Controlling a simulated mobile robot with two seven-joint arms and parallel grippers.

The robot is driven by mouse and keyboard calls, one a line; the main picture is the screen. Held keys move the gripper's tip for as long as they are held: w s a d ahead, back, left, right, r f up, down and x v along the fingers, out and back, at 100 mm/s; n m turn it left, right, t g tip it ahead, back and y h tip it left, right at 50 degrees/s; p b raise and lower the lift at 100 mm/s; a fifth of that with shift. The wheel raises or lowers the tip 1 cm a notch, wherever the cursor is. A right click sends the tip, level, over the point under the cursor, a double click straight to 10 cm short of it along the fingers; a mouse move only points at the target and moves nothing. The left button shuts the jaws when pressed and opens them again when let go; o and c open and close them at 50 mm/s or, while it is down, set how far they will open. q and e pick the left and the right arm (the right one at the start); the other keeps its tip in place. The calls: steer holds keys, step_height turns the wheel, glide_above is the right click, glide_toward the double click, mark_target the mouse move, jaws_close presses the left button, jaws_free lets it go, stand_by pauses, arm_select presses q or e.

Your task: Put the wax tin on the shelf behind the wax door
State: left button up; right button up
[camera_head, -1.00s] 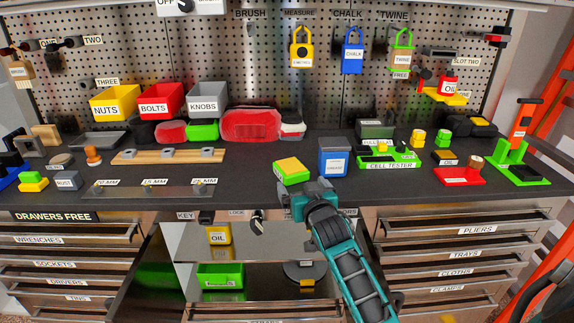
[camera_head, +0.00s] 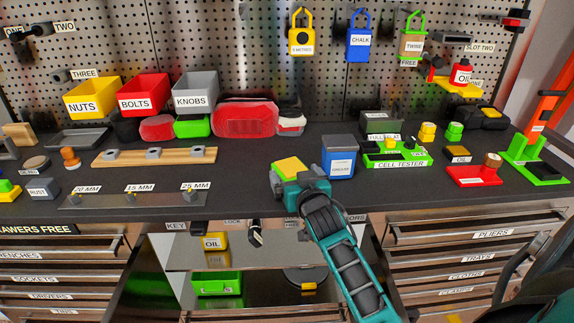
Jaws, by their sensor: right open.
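No label that I can read says wax, so I cannot tell for sure which thing is the wax tin. A block with a yellow top and green side (camera_head: 290,167) sits near the bench's front edge. A blue, dark-lidded container (camera_head: 338,160) stands just right of it, its label too small to read. My right gripper (camera_head: 291,184) is open at the block's front, covering its lower part; contact is unclear. Below the bench an open cabinet shows a shelf (camera_head: 260,262) with a yellow oil tin (camera_head: 212,241). My left gripper is not in view.
A green box (camera_head: 217,283) and a dark round object (camera_head: 305,277) are in the lower cabinet. A cell tester (camera_head: 398,160) lies right of the blue container. A wooden rack (camera_head: 155,156) stands left. The bench between rack and block is clear.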

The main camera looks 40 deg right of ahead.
steer(key=shift+w+d+f, duration=0.1)
steer(key=shift+w+d, duration=0.05)
steer(key=shift+w, duration=0.2)
steer(key=shift+s, duration=0.15)
steer(key=shift+c, duration=0.8)
steer(key=c, duration=1.1)
steer(key=shift+r, duration=0.2)
steer(key=shift+c, duration=0.5)
